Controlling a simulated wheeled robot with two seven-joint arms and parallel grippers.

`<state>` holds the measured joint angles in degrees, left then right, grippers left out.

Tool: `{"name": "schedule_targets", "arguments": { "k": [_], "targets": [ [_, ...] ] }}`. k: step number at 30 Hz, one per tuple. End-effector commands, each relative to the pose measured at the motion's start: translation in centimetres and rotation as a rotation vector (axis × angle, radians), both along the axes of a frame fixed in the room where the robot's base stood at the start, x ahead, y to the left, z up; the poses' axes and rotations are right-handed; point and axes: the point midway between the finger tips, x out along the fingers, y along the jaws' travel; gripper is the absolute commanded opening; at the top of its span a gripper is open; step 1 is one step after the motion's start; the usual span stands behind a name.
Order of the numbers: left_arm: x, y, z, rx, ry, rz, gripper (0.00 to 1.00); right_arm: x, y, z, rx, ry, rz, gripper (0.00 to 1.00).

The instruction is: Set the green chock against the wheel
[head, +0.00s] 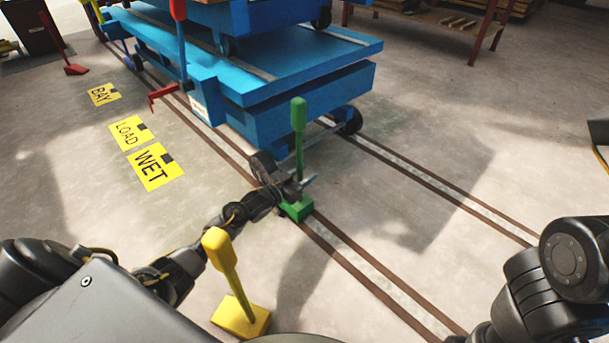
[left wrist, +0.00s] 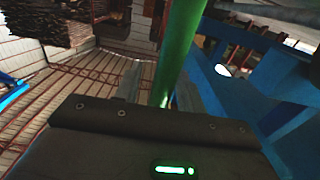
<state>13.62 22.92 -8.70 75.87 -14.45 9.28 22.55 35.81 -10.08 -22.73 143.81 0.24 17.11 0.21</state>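The green chock (head: 297,210) sits on the near rail of the left track, its green handle (head: 298,115) standing upright. A dark wheel (head: 262,166) under the blue cart is just behind it, partly hidden by my gripper; I cannot tell whether chock and wheel touch. My left gripper (head: 301,183) is low on the handle. In the left wrist view the handle (left wrist: 178,55) stands between the two fingers (left wrist: 167,95), with gaps showing beside it, so they look open around it. My right gripper is out of view.
The blue cart (head: 290,95) stands over the rails, with another wheel (head: 350,121) at its right. Yellow floor signs (head: 154,168) lie at left. Floor at right is clear.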

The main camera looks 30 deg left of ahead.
Motion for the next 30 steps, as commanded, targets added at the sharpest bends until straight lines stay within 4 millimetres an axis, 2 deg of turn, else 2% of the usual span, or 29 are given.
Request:
{"name": "schedule_targets", "arguments": {
  "k": [5, 12, 18, 23, 30],
  "targets": [
    [-2.3, 0.8, 0.5, 0.001, 0.004, 0.001, 0.40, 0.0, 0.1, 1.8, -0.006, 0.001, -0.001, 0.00],
    [-7.2, 2.5, 0.5, 0.001, 0.004, 0.001, 0.40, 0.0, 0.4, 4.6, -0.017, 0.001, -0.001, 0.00],
    [-10.1, 3.5, 0.3, 0.001, 0.002, 0.000, 0.40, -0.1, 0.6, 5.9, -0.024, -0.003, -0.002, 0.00],
    [-11.2, 3.9, 0.2, 0.000, 0.000, 0.000, 0.40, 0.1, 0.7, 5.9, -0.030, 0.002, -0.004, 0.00],
    [-11.4, 4.0, 0.1, 0.001, -0.001, 0.000, 0.40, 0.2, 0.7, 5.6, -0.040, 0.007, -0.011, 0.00]
  ]
}}
